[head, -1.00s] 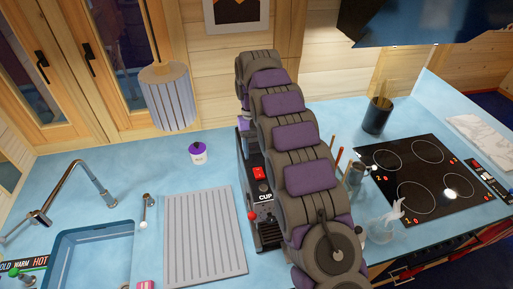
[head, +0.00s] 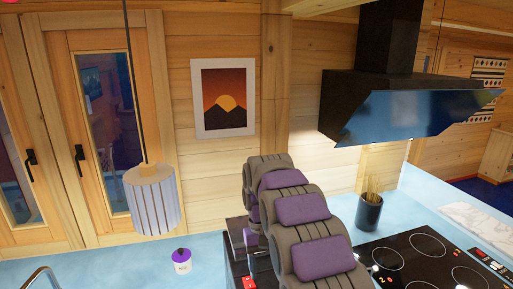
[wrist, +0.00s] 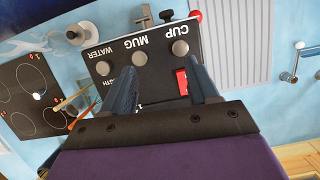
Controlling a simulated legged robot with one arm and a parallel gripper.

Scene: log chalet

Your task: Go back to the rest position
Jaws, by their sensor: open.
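My gripper (wrist: 163,84) shows in the wrist view with its two dark blue fingers apart and nothing between them. Beyond the fingers is the black front panel of a drinks machine (wrist: 110,52), seen upside down. It has the words CUP, MUG and WATER, round grey knobs (wrist: 180,48) and a red switch (wrist: 181,82). I cannot tell whether a finger touches the panel. My gripper is hidden in that view.
A black hob (head: 415,262) and a dark utensil pot (head: 369,213) stand right of my arm, under a range hood (head: 400,105). A lamp (head: 151,200) hangs at the left above a purple-lidded jar (head: 181,262). A ribbed drainboard (wrist: 240,45) lies beside the machine.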

